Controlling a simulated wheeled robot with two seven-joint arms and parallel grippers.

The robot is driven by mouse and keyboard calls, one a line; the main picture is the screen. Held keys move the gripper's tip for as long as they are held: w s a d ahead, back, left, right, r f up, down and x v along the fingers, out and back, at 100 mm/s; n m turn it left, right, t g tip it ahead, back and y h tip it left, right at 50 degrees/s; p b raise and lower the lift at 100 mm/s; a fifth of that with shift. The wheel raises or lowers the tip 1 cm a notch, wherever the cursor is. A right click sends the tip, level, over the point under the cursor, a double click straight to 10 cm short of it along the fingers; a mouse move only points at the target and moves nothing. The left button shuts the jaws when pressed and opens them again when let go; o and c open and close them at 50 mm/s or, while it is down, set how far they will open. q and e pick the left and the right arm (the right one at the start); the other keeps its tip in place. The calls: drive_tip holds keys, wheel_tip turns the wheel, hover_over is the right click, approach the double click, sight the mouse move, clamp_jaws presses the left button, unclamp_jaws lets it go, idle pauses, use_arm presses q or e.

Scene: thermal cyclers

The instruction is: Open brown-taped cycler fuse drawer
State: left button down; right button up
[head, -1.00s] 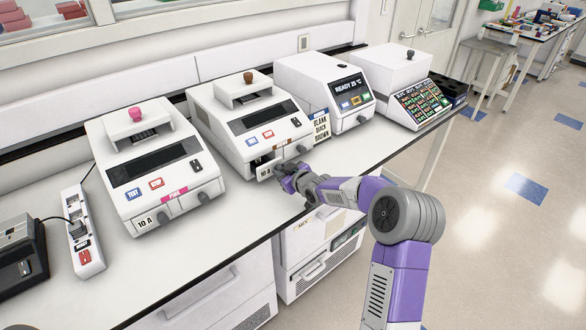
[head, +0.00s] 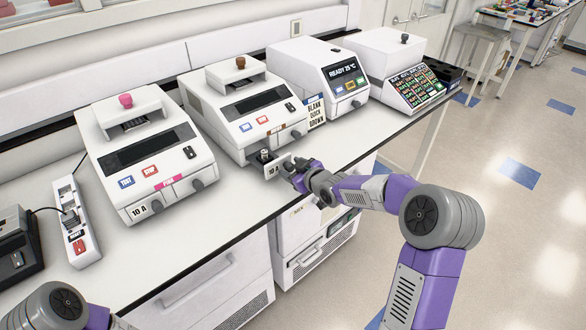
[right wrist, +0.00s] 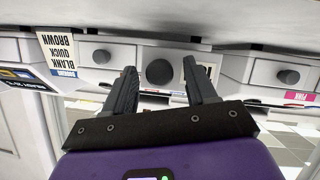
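The brown-taped cycler (head: 235,100) is white, with a brown knob on its lid and brown tape (head: 276,132) on its front. Its fuse drawer (head: 271,170) stands pulled out at the front left, with a small fuse (head: 264,156) showing inside. My right gripper (head: 296,170) is at the drawer's front. In the right wrist view, its fingers (right wrist: 160,78) are open on either side of a dark round knob (right wrist: 159,72), with gaps visible between. My left gripper is out of view; only part of that arm shows at bottom left.
A pink-taped cycler (head: 145,150) stands to the left, with a power strip (head: 75,225) beyond it. A READY-display cycler (head: 320,75) and a keypad machine (head: 400,65) stand to the right. Bare counter (head: 235,205) lies in front of the drawer.

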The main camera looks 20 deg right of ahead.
drive_tip(key=p+v, duration=0.1)
drive_tip(key=v, duration=0.6)
drive_tip(key=shift+s+r+p, duration=0.15)
drive_tip(key=shift+s+p, duration=0.1)
drive_tip(key=shift+p, duration=0.15)
drive_tip(key=shift+d, duration=0.1)
